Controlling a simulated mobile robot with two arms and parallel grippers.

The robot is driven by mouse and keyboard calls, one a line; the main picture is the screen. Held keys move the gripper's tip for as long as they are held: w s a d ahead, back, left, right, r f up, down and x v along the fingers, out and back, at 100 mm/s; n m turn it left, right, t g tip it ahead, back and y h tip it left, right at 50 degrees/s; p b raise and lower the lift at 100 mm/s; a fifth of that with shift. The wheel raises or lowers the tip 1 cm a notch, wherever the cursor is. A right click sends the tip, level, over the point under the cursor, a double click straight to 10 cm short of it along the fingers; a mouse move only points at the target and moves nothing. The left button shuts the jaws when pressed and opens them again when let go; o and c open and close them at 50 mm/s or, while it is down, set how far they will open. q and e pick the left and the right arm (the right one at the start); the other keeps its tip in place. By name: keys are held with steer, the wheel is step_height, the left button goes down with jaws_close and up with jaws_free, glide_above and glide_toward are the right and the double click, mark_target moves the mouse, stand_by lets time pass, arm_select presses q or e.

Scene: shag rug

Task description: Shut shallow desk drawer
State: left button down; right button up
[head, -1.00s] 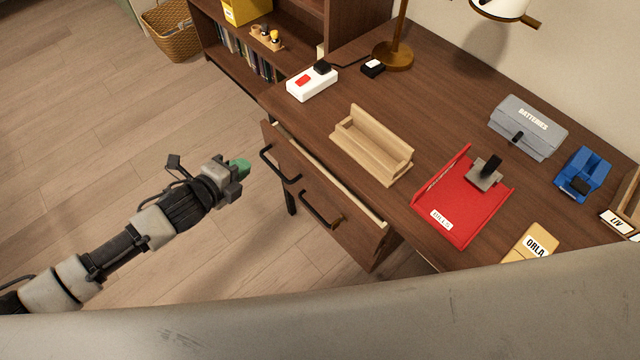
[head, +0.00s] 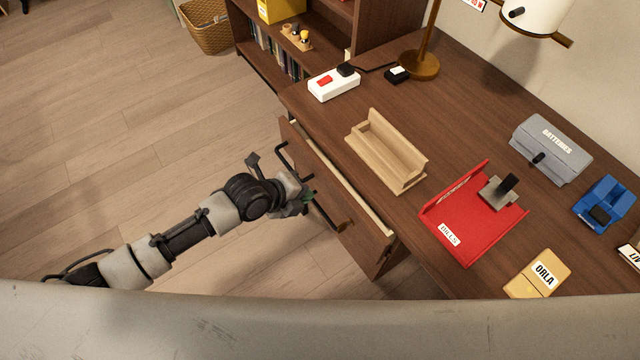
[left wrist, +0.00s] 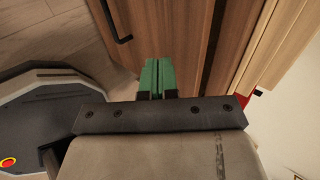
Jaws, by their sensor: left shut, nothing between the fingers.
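The shallow desk drawer (head: 345,190) is at the front of the brown desk (head: 470,130) in the head view. It stands a little way open, with its pale top edge showing clear of the desktop. It has two dark bar handles on its front. My left gripper (head: 309,197) is shut and empty, with its green fingertips close to the drawer front near the handles. In the left wrist view the closed green fingers (left wrist: 159,76) point at the wooden front, with a dark handle (left wrist: 118,25) to their left. I cannot tell whether they touch it. My right gripper is not in view.
On the desktop are a wooden holder (head: 386,150), a red tray (head: 470,235), a grey batteries box (head: 551,149), a white power strip (head: 334,84) and a lamp base (head: 421,66). A wicker basket (head: 207,28) stands on the floor. The floor left of the desk is clear.

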mark_target(333, 177)
arm_select(q)
steer(key=shift+w+d+f, duration=0.15)
steer(key=shift+w+d, duration=0.55)
steer(key=shift+d, duration=0.25)
steer(key=shift+w+d+f, duration=0.15)
steer(key=shift+w+d, duration=0.5)
steer(key=shift+d, duration=0.25)
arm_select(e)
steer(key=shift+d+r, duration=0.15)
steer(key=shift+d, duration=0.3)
arm_select(q)
steer(key=w+d+b, duration=0.1)
steer(key=w+d, duration=0.1)
steer(key=d, duration=0.1)
steer(key=shift+w+f+b, duration=0.1)
steer(key=shift+b, duration=0.3)
steer(key=shift+w+d, duration=0.15)
steer(key=shift+r, duration=0.25)
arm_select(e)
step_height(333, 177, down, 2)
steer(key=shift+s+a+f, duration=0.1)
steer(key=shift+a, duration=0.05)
